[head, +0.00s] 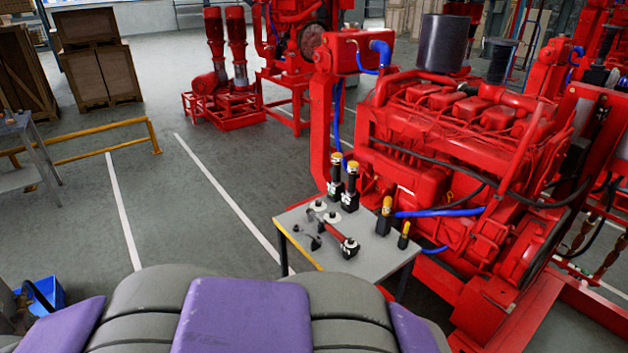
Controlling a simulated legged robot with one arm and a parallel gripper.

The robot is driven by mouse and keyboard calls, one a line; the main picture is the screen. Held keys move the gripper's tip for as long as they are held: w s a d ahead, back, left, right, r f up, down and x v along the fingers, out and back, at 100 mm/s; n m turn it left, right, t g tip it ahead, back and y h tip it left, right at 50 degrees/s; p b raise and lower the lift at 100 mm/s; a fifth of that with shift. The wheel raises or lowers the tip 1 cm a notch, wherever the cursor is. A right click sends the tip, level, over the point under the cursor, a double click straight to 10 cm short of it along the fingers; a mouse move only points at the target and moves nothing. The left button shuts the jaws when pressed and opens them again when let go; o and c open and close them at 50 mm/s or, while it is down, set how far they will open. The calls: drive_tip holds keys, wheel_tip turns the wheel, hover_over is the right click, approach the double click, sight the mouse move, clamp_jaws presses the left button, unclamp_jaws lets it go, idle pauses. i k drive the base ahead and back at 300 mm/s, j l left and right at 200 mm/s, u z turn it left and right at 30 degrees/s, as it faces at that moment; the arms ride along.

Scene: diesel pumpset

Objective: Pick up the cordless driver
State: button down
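A small grey table (372,262) with a yellow front-left edge stands in front of the red diesel engine. A red and black tool (333,233), which looks like the cordless driver, lies on it, pointing from back left to front right. Small dark pieces with pale round tops lie around it, and I cannot tell which of them belong to it. My gripper is not in view.
Black and yellow upright items (351,187) stand at the table's back, others (385,215) at its right. The red engine (450,150) blocks the space behind and right. Open floor (190,230) with white lines lies left. A blue bin (42,296) sits lower left.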

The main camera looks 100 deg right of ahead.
sight(352, 166)
drive_tip(key=z, duration=3.55)
